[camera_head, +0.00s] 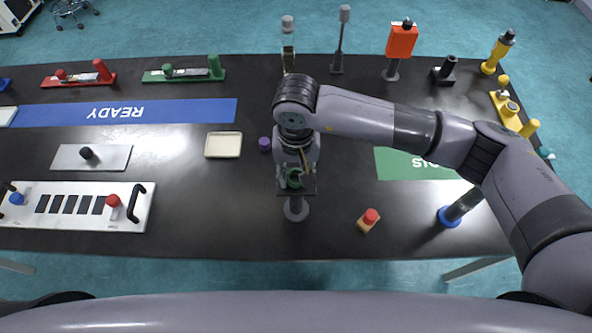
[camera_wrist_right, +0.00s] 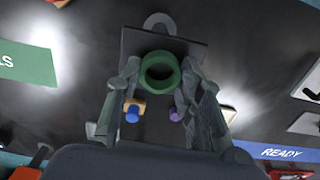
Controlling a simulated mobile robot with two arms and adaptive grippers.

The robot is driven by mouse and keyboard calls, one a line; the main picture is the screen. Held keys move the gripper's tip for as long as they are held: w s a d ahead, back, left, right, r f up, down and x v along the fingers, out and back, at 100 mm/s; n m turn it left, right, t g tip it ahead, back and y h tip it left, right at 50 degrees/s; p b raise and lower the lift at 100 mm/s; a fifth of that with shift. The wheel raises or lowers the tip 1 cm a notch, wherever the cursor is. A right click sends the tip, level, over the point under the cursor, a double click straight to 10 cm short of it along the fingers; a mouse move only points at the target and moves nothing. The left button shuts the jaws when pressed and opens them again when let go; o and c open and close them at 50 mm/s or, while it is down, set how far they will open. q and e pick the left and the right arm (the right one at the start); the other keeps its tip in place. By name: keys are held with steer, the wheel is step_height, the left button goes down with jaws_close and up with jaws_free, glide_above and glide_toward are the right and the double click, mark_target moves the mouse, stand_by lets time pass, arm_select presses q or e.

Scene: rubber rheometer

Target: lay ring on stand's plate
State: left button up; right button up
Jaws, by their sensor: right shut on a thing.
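The green ring (camera_head: 294,178) is between the fingertips of my right gripper (camera_head: 294,172), which is shut on it. The ring also shows in the right wrist view (camera_wrist_right: 160,71), with a finger on each side. The stand (camera_head: 296,210) has a round grey base and a dark square plate (camera_wrist_right: 165,43). The ring overlaps the plate's near edge in the wrist view. In the head view the ring appears at the plate. I cannot tell whether it touches the plate. My left gripper is not in view.
An orange block with a red knob (camera_head: 368,220) lies right of the stand. A small purple piece (camera_head: 265,144) and a cream tray (camera_head: 223,145) lie to the left. A green mat (camera_head: 410,164) is partly behind my right arm. Bare table surrounds the stand's base.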

steer(key=shift+f, duration=0.15)
steer(key=o, duration=0.8)
steer(key=shift+o, duration=0.2)
step_height(320, 180, up, 12)
